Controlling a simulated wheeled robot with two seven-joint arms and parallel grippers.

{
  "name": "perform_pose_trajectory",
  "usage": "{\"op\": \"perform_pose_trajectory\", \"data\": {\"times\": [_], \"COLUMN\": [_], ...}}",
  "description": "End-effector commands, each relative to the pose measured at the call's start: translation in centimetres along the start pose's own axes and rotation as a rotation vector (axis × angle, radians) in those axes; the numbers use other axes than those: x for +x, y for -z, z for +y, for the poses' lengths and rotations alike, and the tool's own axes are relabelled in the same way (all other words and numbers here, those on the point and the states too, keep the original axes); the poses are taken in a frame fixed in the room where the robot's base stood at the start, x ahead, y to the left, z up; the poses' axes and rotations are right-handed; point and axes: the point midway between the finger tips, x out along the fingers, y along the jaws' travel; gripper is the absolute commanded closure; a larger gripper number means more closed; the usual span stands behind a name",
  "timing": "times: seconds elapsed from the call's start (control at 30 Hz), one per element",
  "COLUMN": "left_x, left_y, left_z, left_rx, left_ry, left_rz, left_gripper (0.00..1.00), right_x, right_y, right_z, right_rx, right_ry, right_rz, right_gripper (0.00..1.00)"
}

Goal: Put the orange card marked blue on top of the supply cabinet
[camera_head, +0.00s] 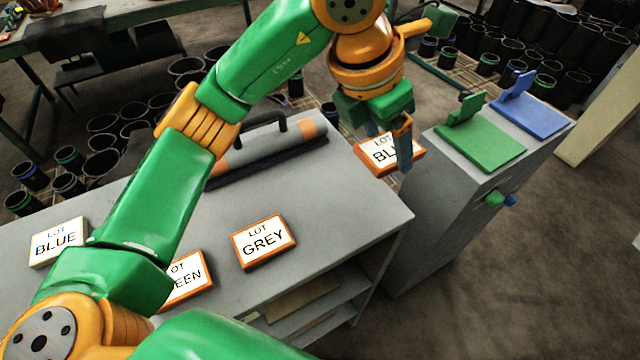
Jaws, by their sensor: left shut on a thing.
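The orange-edged card with "BLU" showing (376,154) is held by my left gripper (391,143), whose jaws are shut on it. The gripper covers the rest of its lettering. The card is near the back right of the grey bench (330,200), close to the left side of a tall grey cabinet (425,215). I cannot tell its exact height above the bench. The cabinet's top carries a green plate (484,142) and a blue plate (535,113). My right gripper is not in view.
A pale-edged LOT BLUE card (57,243), an orange GREY card (263,242) and an orange card ending "EEN" (188,278), partly behind my arm, lie on the bench. A grey roll with orange ends (262,145) lies at its back. Black sleeves stand behind.

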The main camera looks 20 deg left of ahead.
Motion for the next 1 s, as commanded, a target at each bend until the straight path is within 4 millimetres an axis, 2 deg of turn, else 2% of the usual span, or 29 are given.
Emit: {"op": "perform_pose_trajectory", "data": {"times": [0.1, 0.2, 0.4, 0.6, 0.93, 0.97, 1.0], "left_x": [0.1, 1.9, 3.6, 6.3, 6.9, 6.9, 6.8], "left_y": [3.9, 6.9, 10.1, 11.4, 11.5, 11.5, 11.4], "left_z": [0.7, 1.0, 1.3, 1.2, 1.2, 1.2, 1.2], "left_rx": [-0.003, -0.005, -0.003, 0.0, 0.002, 0.002, 0.002], "left_ry": [-0.003, -0.001, -0.001, 0.001, 0.0, 0.0, 0.0], "left_rz": [0.003, 0.007, 0.004, 0.004, 0.0, 0.0, 0.0], "left_gripper": [0.79, 0.79, 0.79, 0.79, 0.79, 0.21, 0.1], "right_x": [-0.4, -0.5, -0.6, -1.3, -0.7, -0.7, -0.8], "right_y": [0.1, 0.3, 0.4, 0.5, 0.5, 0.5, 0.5], "right_z": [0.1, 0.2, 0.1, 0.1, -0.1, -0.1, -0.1], "right_rx": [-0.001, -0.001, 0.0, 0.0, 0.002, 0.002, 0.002], "right_ry": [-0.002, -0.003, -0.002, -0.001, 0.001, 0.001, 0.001], "right_rz": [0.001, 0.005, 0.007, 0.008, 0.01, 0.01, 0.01], "right_gripper": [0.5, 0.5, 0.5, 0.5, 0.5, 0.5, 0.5]}}
